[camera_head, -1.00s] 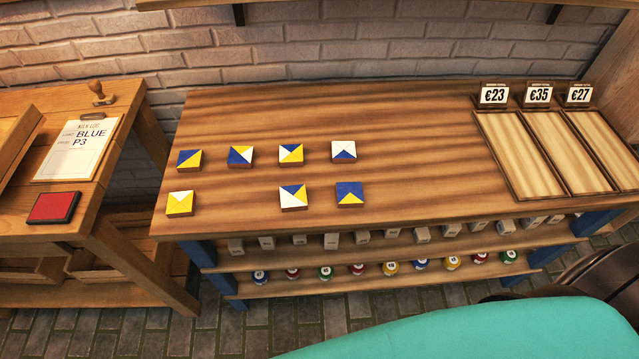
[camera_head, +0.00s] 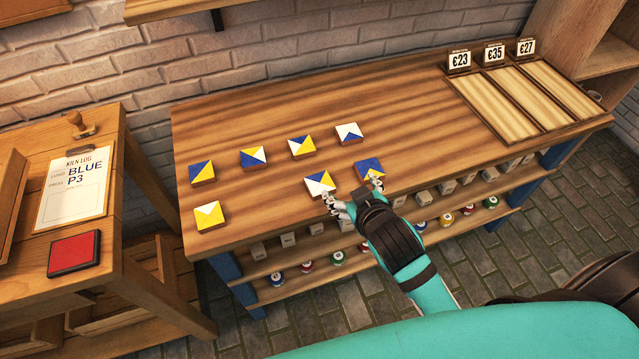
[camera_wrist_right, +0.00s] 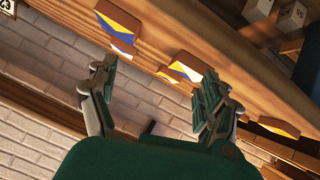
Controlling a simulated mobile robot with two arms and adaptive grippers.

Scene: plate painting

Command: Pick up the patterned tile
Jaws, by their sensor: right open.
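Several square tiles patterned in blue, yellow and white lie flat on the wooden table (camera_head: 265,200) in two rows. In the front row are a yellow-and-white tile (camera_head: 209,216), a blue, white and yellow tile (camera_head: 319,184) and a blue-and-yellow tile (camera_head: 369,169). My right gripper (camera_head: 351,193) is open and empty at the table's front edge, its fingers spread close to the last two. In the right wrist view a tile (camera_wrist_right: 186,67) shows between the open fingers (camera_wrist_right: 158,76), with another tile (camera_wrist_right: 120,22) above it. My left gripper is out of view.
The back row holds several tiles, including a blue-and-white one (camera_head: 349,133). Price-marked trays (camera_head: 508,98) stand at the right end. A side table on the left holds a clipboard (camera_head: 75,185) and a red pad (camera_head: 74,253). Shelves with small pots (camera_head: 337,257) run below the tabletop.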

